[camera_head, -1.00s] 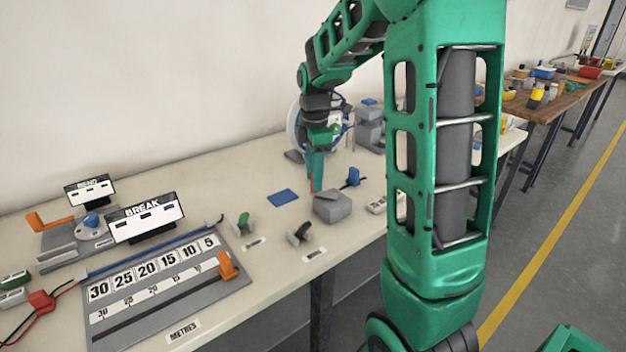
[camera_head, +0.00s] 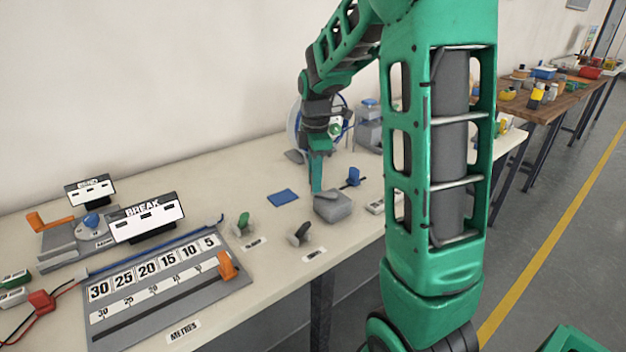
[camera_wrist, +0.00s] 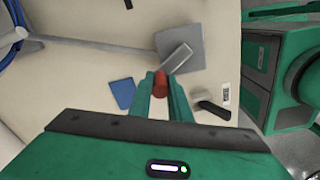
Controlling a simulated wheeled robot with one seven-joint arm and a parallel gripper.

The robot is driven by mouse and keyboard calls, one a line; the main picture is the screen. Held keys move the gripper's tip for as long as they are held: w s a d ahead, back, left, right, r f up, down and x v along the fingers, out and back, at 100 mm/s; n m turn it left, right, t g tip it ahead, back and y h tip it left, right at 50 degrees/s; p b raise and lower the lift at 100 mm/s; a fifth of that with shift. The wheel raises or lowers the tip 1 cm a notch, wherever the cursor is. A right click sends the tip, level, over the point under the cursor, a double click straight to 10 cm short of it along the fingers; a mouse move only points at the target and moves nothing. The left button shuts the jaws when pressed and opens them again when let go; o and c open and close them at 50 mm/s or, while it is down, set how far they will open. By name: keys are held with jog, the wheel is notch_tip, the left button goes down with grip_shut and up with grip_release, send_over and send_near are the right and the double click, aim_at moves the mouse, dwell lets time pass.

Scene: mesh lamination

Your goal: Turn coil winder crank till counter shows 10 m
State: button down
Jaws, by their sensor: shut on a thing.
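My gripper (camera_wrist: 160,88) is shut on a red upright handle (camera_wrist: 160,80), with one green finger on each side. A short grey crank arm (camera_wrist: 177,57) runs from near the handle over a square grey block (camera_wrist: 188,38). In the head view my gripper (camera_head: 316,188) is lowered at the left side of this grey block (camera_head: 334,210), and its fingers hide the handle. A white reel (camera_head: 294,125) with blue cable stands behind my wrist, partly hidden. A display reading BREAK (camera_head: 146,219) and a smaller display (camera_head: 90,190) stand at left; no metre count is legible on either.
A blue pad (camera_head: 283,197) lies left of the grey block, and a blue-handled part (camera_head: 353,177) stands right of it. Green (camera_head: 243,224) and black (camera_head: 299,235) levers sit nearer the front edge. A metre scale board (camera_head: 160,290) with an orange slider lies at front left.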

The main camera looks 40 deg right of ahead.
jog(key=s+d+m, duration=0.2)
jog(key=d+m, duration=0.2)
jog(key=m, duration=1)
jog(key=s+d+m, duration=0.3)
jog(key=m, duration=1.1)
jog(key=shift+s+d, duration=0.3)
jog(key=shift+d, duration=0.1)
dwell(0.3)
jog(key=c, duration=1.7)
grip_release()
jog(key=shift+a, duration=0.1)
jog(key=shift+o, duration=0.3)
